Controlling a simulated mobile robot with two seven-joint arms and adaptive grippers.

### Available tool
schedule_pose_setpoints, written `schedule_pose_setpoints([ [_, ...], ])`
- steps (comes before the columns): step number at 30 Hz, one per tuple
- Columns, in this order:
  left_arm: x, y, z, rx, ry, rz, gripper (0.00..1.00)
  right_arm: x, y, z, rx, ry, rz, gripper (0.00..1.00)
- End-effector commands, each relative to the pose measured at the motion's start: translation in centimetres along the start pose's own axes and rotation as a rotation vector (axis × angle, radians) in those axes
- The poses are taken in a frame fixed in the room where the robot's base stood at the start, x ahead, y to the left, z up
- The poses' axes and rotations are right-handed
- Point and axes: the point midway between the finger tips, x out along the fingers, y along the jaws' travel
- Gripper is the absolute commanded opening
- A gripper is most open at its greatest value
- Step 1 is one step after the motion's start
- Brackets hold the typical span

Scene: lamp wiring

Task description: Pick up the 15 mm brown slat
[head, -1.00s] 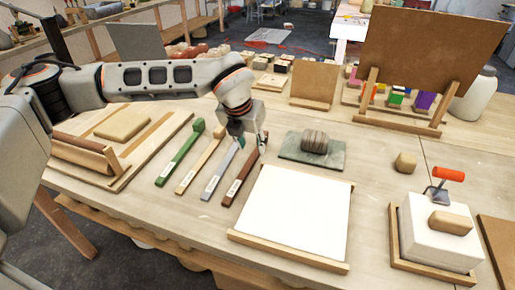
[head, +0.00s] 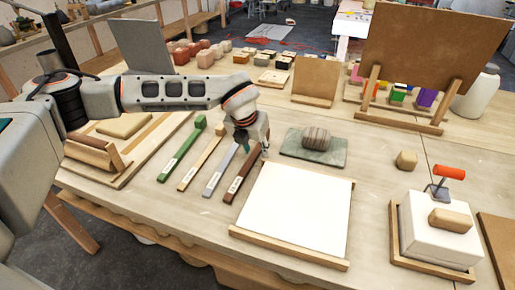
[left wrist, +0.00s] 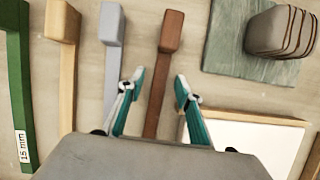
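The brown slat (head: 238,181) lies flat on the table, rightmost of the row, with a block at its far end and a white label too small to read. A grey-blue slat (head: 218,173), a tan slat (head: 200,164) and a green slat (head: 178,153) lie to its left. My left gripper (head: 255,153) is open over the brown slat's far part. In the left wrist view, its teal fingertips (left wrist: 158,78) stand on either side of the brown slat (left wrist: 160,90), apart from it. My right gripper is not in view.
A white board in a wooden frame (head: 294,214) lies close right of the brown slat. A striped stone on a green slab (head: 312,155) lies behind it.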

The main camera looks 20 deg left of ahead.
Motion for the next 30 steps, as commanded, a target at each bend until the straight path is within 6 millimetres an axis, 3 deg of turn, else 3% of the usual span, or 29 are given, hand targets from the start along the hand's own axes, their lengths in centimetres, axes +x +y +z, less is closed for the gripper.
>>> schedule_pose_setpoints([
  [2,0.2,0.0,-0.1,0.0,0.001,0.0,0.35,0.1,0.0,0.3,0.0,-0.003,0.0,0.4],
  [6,0.1,0.0,-0.1,0.0,0.001,0.0,0.01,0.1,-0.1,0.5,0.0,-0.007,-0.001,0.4],
  [21,-0.6,0.0,0.3,0.0,-0.003,0.0,0.0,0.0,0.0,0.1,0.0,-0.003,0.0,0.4],
  [26,-2.5,0.0,1.1,-0.001,-0.004,-0.001,0.0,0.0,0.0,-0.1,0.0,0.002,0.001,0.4],
  [30,-5.5,0.0,2.5,-0.002,-0.006,0.0,0.0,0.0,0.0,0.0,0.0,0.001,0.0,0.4],
])
